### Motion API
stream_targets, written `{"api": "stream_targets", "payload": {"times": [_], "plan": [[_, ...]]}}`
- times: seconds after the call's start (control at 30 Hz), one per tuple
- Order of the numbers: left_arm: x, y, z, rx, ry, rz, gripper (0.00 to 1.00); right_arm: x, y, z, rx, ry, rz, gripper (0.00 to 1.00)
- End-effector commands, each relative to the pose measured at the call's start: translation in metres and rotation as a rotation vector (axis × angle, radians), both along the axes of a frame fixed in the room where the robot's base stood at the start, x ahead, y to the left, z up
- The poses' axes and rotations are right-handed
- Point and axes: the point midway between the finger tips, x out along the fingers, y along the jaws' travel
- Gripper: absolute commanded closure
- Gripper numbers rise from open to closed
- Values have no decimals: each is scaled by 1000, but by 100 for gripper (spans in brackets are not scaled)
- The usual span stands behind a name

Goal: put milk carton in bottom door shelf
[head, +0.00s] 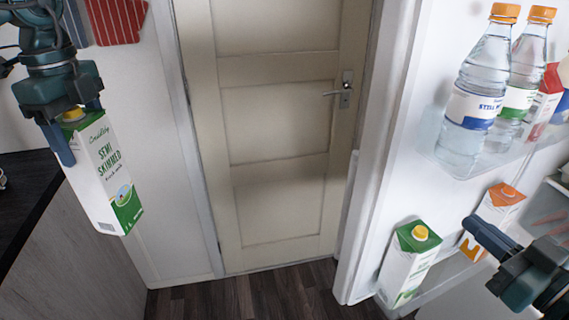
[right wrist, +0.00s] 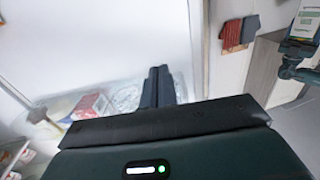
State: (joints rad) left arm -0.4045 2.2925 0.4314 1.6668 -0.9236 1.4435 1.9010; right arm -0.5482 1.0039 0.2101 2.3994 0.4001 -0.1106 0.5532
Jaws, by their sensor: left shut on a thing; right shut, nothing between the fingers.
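A white and green semi-skimmed milk carton (head: 105,175) with a yellow cap hangs in my left gripper (head: 82,130), tilted, at the left of the head view. The fingers are shut around its top. It also shows at the upper right of the right wrist view (right wrist: 306,24). My right gripper (head: 472,228) is shut and empty, in front of the open fridge door; its fingers (right wrist: 158,84) show in the right wrist view. The bottom door shelf (head: 445,276) holds another green and white carton (head: 405,268) and an orange-capped carton (head: 499,200), partly hidden by my right gripper.
The upper door shelf (head: 455,160) holds water bottles (head: 480,85) and a red and white carton (head: 541,108). A dark counter (head: 28,195) is at the left. A closed door (head: 275,130) stands between counter and fridge, with clear floor (head: 270,297) before it.

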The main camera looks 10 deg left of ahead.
Motion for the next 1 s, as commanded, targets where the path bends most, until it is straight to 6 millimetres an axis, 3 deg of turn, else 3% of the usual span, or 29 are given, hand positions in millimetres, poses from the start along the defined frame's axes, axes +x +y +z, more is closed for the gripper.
{"api": "stream_targets", "payload": {"times": [1.0], "plan": [[1,0,18,0,-6,-2,100,88,51,3,1,-2,0,100]]}}
